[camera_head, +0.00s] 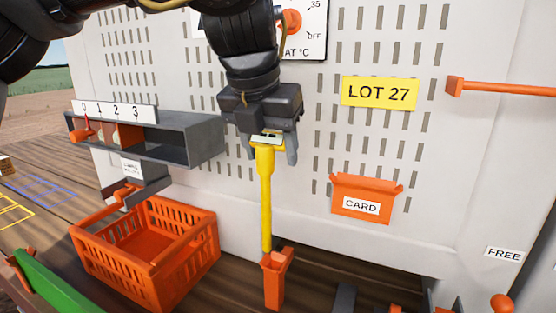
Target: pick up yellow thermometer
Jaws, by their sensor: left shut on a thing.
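The yellow thermometer (265,195) stands upright near the middle of the head view. It is a long thin rod with a wider head that has a pale top. Its lower end meets an orange holder (273,282); I cannot tell how deep it sits in it. My left gripper (270,148) comes down from above and is shut on the thermometer's head. The jaws partly hide the head. My right gripper is not in view.
An orange crate (188,258) stands left of the holder, below a grey shelf (190,143) marked 0 to 3. An orange card pocket (385,186) and a yellow LOT 27 sign (379,92) are on the slotted wall (330,125). An orange bar (505,89) juts at upper right.

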